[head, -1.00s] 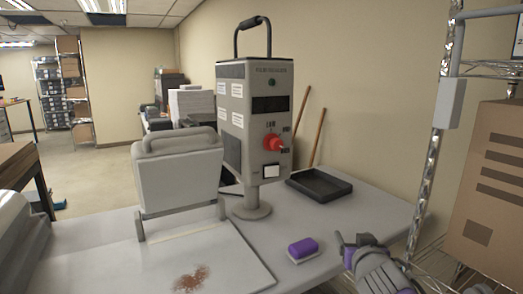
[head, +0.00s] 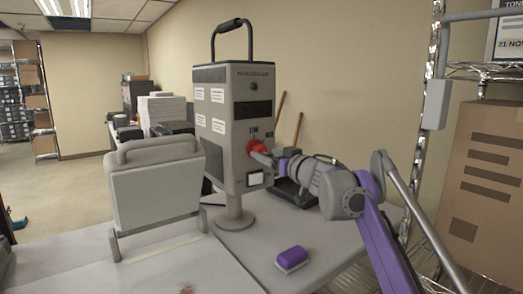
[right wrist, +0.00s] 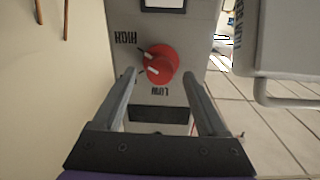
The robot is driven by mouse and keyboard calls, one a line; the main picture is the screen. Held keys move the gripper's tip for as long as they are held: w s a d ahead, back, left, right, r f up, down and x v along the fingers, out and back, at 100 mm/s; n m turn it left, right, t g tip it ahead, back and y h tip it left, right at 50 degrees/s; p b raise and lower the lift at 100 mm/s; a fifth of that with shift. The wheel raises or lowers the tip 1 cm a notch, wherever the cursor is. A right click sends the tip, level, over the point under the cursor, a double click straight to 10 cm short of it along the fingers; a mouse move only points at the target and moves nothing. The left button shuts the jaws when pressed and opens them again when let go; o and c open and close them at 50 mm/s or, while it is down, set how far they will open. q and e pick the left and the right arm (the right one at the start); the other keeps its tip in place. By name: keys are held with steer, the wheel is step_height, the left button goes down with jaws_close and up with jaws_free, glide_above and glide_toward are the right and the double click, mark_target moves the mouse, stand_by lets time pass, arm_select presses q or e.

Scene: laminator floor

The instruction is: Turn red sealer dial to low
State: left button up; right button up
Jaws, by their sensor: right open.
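The sealer is a tall grey box on a round foot, its grey body (head: 218,130) facing me in the head view. Its red dial (head: 256,147) sits on the front, with LOW printed above it. In the right wrist view the panel appears upside down. There the red dial (right wrist: 164,64) has white marks on its left side, between the HIGH and LOW labels. My right gripper (head: 268,158) is at the dial in the head view. In the wrist view its open fingers (right wrist: 159,78) flank the dial's near end; contact cannot be told. My left gripper is out of view.
A purple-and-white block (head: 292,259) lies on the grey table. A black tray (head: 290,192) is behind my right arm. A grey hinged panel (head: 155,190) stands left of the sealer. A wire rack with a cardboard box (head: 480,165) is at right.

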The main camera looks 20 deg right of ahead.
mark_target(262, 152)
steer(key=shift+p+x, duration=0.35)
steer(key=shift+x, duration=1.3)
jaws_close()
